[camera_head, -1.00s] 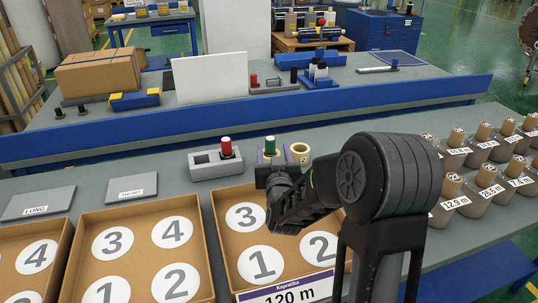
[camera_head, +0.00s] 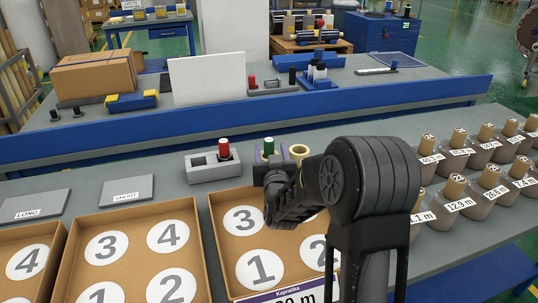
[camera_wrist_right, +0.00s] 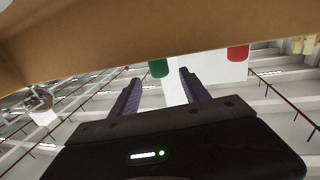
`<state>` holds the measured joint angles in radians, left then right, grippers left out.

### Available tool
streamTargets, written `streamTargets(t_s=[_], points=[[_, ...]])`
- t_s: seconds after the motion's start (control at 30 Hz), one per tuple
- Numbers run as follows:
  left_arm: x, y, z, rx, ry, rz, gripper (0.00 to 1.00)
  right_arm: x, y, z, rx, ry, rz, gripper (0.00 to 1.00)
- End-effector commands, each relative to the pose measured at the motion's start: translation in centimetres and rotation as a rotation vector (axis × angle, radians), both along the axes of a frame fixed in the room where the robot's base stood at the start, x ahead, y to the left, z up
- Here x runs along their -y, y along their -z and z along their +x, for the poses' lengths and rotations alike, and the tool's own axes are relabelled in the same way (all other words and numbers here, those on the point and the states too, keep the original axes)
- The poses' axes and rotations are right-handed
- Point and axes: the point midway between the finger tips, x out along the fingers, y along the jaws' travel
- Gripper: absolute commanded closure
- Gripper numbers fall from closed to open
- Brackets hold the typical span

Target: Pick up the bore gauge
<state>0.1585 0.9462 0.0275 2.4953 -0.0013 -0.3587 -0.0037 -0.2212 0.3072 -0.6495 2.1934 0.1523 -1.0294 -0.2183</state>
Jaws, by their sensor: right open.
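A green-topped upright cylinder (camera_head: 268,145) stands behind the carton marked with numbers, at the far side of the bench. A red-topped cylinder (camera_head: 224,149) stands just left of it in a grey block (camera_head: 205,168). No label tells which is the bore gauge. My right gripper (camera_head: 267,158) is at the green-topped piece and hides its lower part. In the right wrist view, the open purple fingers (camera_wrist_right: 161,92) point toward the green end (camera_wrist_right: 158,68), which shows between their tips; the red end (camera_wrist_right: 238,53) is off to the right. My left gripper is out of view.
A cream ring (camera_head: 299,152) stands close to the right of the green-topped piece. The numbered carton (camera_head: 211,225) lies below my right arm. A blue rail (camera_head: 120,143) runs behind.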

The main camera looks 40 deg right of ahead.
Motion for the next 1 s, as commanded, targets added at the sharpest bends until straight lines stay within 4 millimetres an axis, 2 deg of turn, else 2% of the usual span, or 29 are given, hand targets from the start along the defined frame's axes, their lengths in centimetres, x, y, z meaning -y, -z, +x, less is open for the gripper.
streamTargets(t_s=[0.23,0.5,0.6,1.0], points=[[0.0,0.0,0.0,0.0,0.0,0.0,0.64,0.4,0.0,0.6,0.001,0.0,-0.002,0.46],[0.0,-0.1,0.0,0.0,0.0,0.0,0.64,2.3,0.0,3.8,0.0,0.001,-0.002,0.46],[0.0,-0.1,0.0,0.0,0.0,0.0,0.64,2.6,0.0,4.4,0.0,0.0,-0.001,0.46],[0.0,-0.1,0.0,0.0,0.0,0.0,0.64,2.6,0.0,4.5,0.001,0.0,-0.001,0.46]])
